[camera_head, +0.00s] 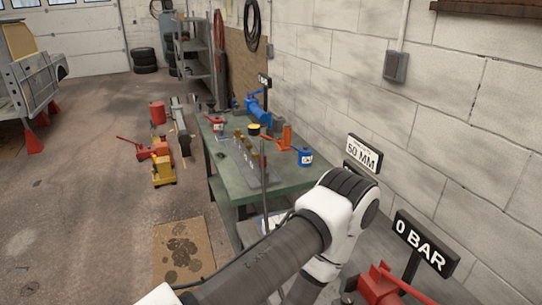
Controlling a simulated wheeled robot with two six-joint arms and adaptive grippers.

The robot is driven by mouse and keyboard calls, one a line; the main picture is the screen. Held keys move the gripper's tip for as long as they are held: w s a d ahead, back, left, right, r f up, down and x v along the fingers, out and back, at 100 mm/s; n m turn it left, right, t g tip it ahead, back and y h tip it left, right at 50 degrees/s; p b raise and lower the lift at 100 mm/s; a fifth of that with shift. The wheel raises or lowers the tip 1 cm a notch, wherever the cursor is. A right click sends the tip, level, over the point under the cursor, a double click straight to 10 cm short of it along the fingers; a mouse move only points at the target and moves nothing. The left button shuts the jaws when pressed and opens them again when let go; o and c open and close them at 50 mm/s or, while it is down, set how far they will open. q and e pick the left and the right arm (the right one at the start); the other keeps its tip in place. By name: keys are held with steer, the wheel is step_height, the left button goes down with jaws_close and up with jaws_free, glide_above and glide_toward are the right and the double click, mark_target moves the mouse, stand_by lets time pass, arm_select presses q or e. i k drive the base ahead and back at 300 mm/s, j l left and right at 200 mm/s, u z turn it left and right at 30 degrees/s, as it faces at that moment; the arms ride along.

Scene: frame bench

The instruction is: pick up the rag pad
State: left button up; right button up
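I cannot pick out the rag pad with certainty. A small pale patch (268,222) shows low by the near end of the green bench, partly hidden behind my arm; I cannot tell what it is. One white and dark grey arm of mine comes in from the bottom left and bends down at its joint in front of the bench's near end. Its gripper is out of view, and so is my other gripper.
The green bench (226,160) holds a blue vise (257,105), a blue can (305,156) and an orange tool (286,137). A red tool (385,287) is at the bottom right by the 0 BAR sign (425,245). A stained brown mat (196,238) lies on open floor.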

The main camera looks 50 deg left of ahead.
mark_target(220, 137)
steer(key=k+u, duration=0.1)
steer(key=u, duration=0.4)
steer(key=k+u, duration=0.1)
steer(key=u, duration=0.4)
steer(key=j+u, duration=0.1)
steer(key=u, duration=0.4)
steer(key=i+l+u, duration=0.15)
steer(key=l+u, duration=0.15)
steer(key=u, duration=0.15)
steer(key=i+j+u, duration=0.35)
steer(key=i, duration=0.25)
steer(key=i+u, duration=0.4)
steer(key=i, duration=0.15)
